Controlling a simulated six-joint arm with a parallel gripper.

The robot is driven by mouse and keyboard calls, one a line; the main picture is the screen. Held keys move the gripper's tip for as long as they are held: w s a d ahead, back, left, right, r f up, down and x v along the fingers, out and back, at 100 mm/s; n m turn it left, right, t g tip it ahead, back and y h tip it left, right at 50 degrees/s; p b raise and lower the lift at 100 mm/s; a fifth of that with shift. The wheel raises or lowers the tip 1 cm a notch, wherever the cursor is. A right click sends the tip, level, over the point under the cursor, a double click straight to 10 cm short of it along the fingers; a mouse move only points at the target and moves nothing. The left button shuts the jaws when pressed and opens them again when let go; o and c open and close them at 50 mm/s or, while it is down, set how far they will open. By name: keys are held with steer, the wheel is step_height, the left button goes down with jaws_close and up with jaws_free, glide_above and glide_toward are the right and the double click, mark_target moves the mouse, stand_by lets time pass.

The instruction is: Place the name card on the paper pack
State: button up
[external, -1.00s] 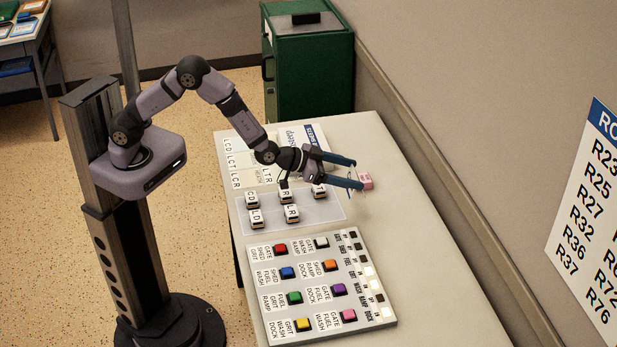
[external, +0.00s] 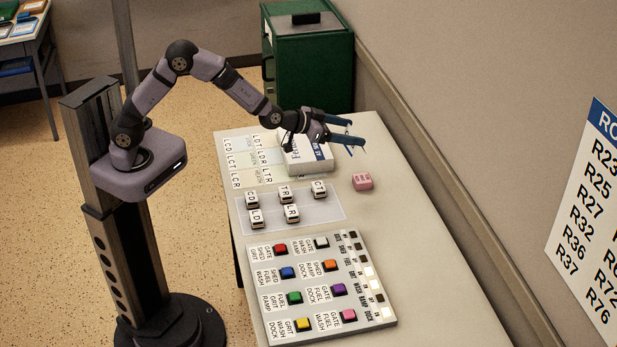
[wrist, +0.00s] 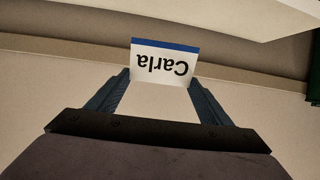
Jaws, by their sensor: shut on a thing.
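The name card (wrist: 165,65) is white with a blue edge strip and reads "Carla", upside down in the wrist view. My gripper (wrist: 160,85) is shut on it, one finger at each side. In the external view my gripper (external: 356,134) is above the far part of the table, to the right of and above the paper pack. I cannot make out the card there. The paper pack (external: 307,167) is a white block with a blue end band, lying on the table, partly covered by my wrist.
A small pink block (external: 362,182) lies on the table right of the pack. Several labelled blocks stand on a pale mat (external: 318,211), with a button panel (external: 325,295) nearer. Lettered sheets (external: 240,160) lie left of the pack. A green cabinet (external: 308,65) stands behind.

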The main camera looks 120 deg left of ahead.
steer(key=s+a+r+n+g+y, duration=0.1)
steer(key=s+a+r+n+g, duration=0.1)
steer(key=s+a+r, duration=0.3)
steer(key=n+g+y, duration=0.1)
steer(key=n+g, duration=0.1)
glide_above(300, 144)
steer(key=shift+w+d+f, duration=0.1)
steer(key=shift+f, duration=6.95)
steer(key=shift+f, duration=0.15)
steer(key=shift+f+b, duration=0.15)
steer(key=shift+b, duration=0.15)
steer(key=o, duration=1)
steer(key=shift+r+p, duration=0.3)
